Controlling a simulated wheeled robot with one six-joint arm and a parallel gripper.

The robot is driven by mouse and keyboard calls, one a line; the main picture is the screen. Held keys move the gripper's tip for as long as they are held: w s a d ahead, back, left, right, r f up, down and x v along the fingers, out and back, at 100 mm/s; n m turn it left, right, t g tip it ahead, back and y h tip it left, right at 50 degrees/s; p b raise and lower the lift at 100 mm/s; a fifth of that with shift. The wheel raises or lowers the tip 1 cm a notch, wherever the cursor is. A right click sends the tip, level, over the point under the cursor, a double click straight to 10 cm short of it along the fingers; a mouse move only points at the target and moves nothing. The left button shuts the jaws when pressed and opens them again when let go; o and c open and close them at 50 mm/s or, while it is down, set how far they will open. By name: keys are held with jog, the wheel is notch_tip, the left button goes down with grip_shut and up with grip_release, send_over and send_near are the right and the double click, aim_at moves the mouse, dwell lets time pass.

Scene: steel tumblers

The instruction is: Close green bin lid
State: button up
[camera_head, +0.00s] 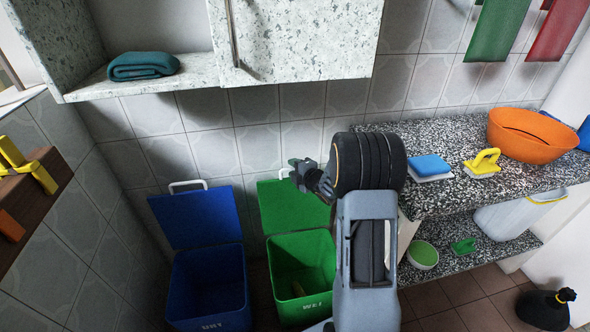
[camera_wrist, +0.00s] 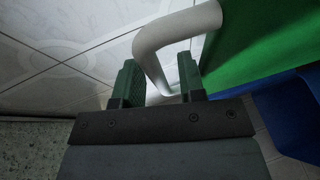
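The green bin (camera_head: 302,268) stands on the floor with its green lid (camera_head: 285,207) raised and tilted back towards the tiled wall. In the wrist view the lid (camera_wrist: 262,35) fills the upper right, and its pale bent handle (camera_wrist: 178,30) runs down between my fingers. My gripper (camera_head: 298,172) is at the lid's top edge by the handle. In the wrist view my gripper (camera_wrist: 160,78) is open, with its two green-padded fingers on either side of the handle and small gaps visible. My arm hides part of the bin's right side.
A blue bin (camera_head: 208,285) with its blue lid (camera_head: 195,217) raised stands close on the left. A speckled counter (camera_head: 440,195) with sponges and an orange basin (camera_head: 530,135) is on the right. A wall cabinet (camera_head: 300,40) hangs above.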

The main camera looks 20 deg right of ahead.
jog(key=shift+c, duration=0.4)
grip_shut()
